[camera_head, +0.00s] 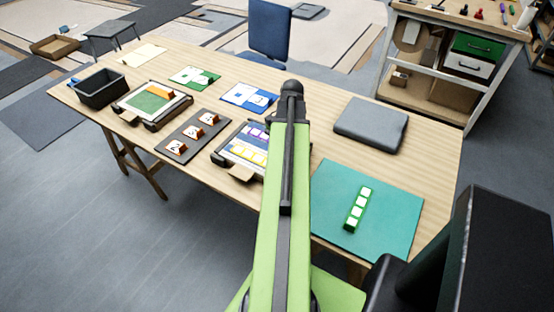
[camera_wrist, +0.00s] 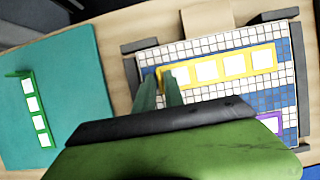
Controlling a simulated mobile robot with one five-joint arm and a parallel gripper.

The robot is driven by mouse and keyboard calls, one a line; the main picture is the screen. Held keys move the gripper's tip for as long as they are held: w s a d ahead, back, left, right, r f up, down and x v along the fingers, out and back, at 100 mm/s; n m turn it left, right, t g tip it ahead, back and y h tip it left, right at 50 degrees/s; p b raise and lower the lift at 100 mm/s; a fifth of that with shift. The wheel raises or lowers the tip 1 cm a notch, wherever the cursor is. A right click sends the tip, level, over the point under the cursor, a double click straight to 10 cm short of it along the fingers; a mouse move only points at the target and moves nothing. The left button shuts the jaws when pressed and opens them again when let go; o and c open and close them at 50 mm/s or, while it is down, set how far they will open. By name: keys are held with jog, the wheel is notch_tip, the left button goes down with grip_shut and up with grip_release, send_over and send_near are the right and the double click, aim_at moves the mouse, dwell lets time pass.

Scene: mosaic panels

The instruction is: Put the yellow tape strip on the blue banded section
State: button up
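In the head view the strip (camera_head: 248,153) shows beside my arm. The blue banded section (camera_wrist: 285,75) shows at the strip's right end and along its lower side; the strip overlaps blue and white tiles. My gripper (camera_wrist: 158,78) has its two green fingers at the strip's left end, slightly apart, with a bit of yellow between the tips. Whether they press on it cannot be told. In the head view my arm hides the gripper.
A purple strip (camera_wrist: 270,122) lies on the panel's lower right. A green strip (camera_wrist: 37,112) lies on a teal mat (camera_wrist: 75,60). Number tiles on a dark board (camera_head: 193,138), a black bin (camera_head: 100,87) and a grey pad (camera_head: 371,125) are also on the table.

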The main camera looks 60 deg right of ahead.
jog(key=shift+o, duration=1)
jog(key=shift+r, duration=0.1)
jog(key=shift+r+p, duration=0.35)
jog(key=shift+p, duration=0.1)
jog(key=p+v, duration=1)
jog(key=v, duration=0.1)
jog(key=shift+d+r+p, duration=0.2)
jog(key=shift+r+p, duration=0.05)
jog(key=shift+p, duration=0.05)
jog(key=shift+a, duration=0.1)
